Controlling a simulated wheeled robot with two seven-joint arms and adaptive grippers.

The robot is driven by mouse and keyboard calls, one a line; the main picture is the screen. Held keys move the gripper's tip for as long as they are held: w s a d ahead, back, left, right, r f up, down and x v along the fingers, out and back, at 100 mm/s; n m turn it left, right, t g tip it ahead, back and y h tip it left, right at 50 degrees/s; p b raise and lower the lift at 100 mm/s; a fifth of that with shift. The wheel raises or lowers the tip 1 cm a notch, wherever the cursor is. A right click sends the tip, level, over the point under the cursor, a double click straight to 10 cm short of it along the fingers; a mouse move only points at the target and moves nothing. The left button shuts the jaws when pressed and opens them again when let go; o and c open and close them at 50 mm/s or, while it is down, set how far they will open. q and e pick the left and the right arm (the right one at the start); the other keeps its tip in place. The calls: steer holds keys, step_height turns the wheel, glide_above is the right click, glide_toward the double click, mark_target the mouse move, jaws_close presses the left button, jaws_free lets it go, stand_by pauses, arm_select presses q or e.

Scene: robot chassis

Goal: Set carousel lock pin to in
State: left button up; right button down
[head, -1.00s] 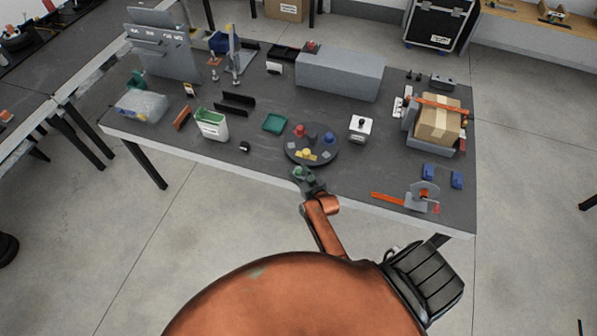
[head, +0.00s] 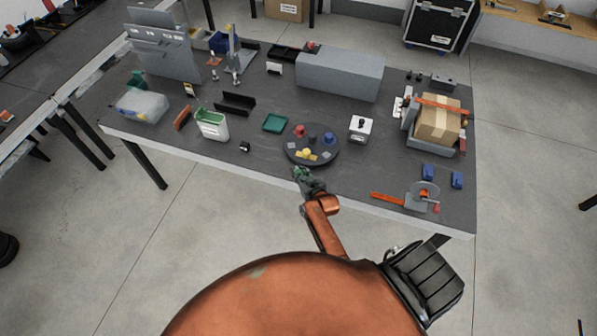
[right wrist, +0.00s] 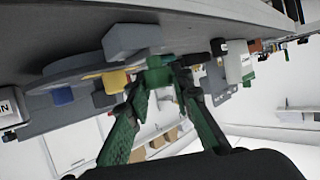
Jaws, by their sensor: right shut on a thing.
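The round dark carousel (head: 312,147) sits at the table's front edge in the head view, with red, blue, grey and yellow pieces on it. A small green piece (head: 297,172), which looks like the lock pin's handle, is at the table edge just in front of it. My right gripper (head: 303,176) reaches up to it from the front. In the right wrist view the fingers (right wrist: 158,88) are shut on the green piece (right wrist: 159,77), beside the carousel's rim (right wrist: 42,84). The pin's shaft is hidden, so its in or out position cannot be told. My left gripper is out of view.
A green tray (head: 275,123) lies left of the carousel, and a white box with a black knob (head: 360,128) stands right of it. A disc fixture with an orange handle (head: 388,199) is farther right. The floor before the table is clear.

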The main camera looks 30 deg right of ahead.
steer(key=w+d+b, duration=0.1)
steer(key=w+d, duration=0.1)
steer(key=shift+w+d, duration=0.1)
steer(key=shift+d, duration=0.3)
steer(key=shift+r, duration=0.1)
steer(key=c, duration=1.7)
jaws_free()
steer(key=shift+a, duration=0.1)
steer(key=v, duration=1.2)
